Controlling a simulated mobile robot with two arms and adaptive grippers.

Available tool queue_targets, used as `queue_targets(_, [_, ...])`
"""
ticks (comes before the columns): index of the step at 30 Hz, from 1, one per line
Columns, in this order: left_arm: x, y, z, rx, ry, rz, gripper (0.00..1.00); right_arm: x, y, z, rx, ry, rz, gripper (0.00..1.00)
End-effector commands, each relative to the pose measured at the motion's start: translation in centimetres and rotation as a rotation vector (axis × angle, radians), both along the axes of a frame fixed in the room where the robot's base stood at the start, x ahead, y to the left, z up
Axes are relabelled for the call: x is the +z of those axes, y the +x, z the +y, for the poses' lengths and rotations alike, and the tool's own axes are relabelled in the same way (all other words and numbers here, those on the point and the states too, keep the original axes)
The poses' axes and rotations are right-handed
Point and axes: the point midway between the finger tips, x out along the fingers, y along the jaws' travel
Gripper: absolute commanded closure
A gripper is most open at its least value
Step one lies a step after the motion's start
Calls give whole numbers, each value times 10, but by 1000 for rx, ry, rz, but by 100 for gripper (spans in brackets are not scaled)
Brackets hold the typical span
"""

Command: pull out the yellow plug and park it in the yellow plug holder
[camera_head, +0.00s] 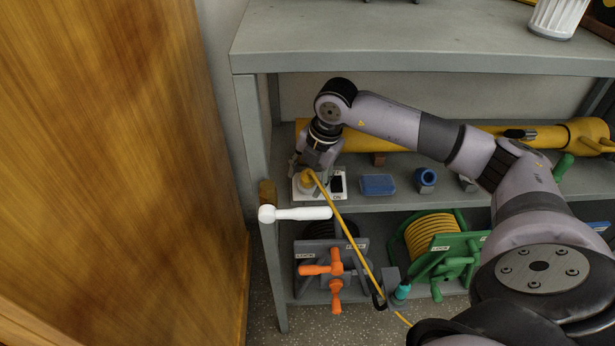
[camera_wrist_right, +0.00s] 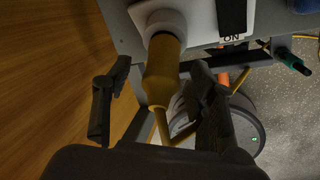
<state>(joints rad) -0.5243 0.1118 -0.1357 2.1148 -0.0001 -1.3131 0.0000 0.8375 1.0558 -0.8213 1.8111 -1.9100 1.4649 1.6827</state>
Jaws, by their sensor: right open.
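The yellow plug (camera_head: 307,181) sits in a white socket plate (camera_head: 334,194) with a black switch marked ON, on the middle shelf. Its yellow cable (camera_head: 347,228) runs down to the right. My right gripper (camera_head: 312,164) is at the plug, open. In the right wrist view, the plug (camera_wrist_right: 163,70) lies between the spread fingers (camera_wrist_right: 155,98), with a clear gap on the left side; contact on the right cannot be told. A small yellow-brown piece (camera_head: 267,192) is at the shelf's left post; I cannot tell whether it is the yellow plug holder. My left gripper is out of view.
A white handle (camera_head: 295,213) sticks out below the socket. Cable reels (camera_head: 433,237) are below. A wooden panel (camera_head: 110,170) bounds the left.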

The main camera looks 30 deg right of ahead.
Motion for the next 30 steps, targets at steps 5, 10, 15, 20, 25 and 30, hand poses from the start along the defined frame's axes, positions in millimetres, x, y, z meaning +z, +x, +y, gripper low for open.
queue_targets(5, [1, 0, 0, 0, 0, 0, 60, -1, 0, 0, 0, 0, 0, 48])
queue_targets(10, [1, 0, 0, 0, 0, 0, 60, -1, 0, 0, 0, 0, 0, 53])
queue_targets(15, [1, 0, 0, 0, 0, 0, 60, -1, 0, 0, 0, 0, 0, 65])
queue_targets(20, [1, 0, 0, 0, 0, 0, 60, -1, 0, 0, 0, 0, 0, 75])
queue_targets(25, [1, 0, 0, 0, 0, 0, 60, -1, 0, 0, 0, 0, 0, 87])
queue_targets(30, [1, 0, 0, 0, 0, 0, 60, -1, 0, 0, 0, 0, 0, 98])
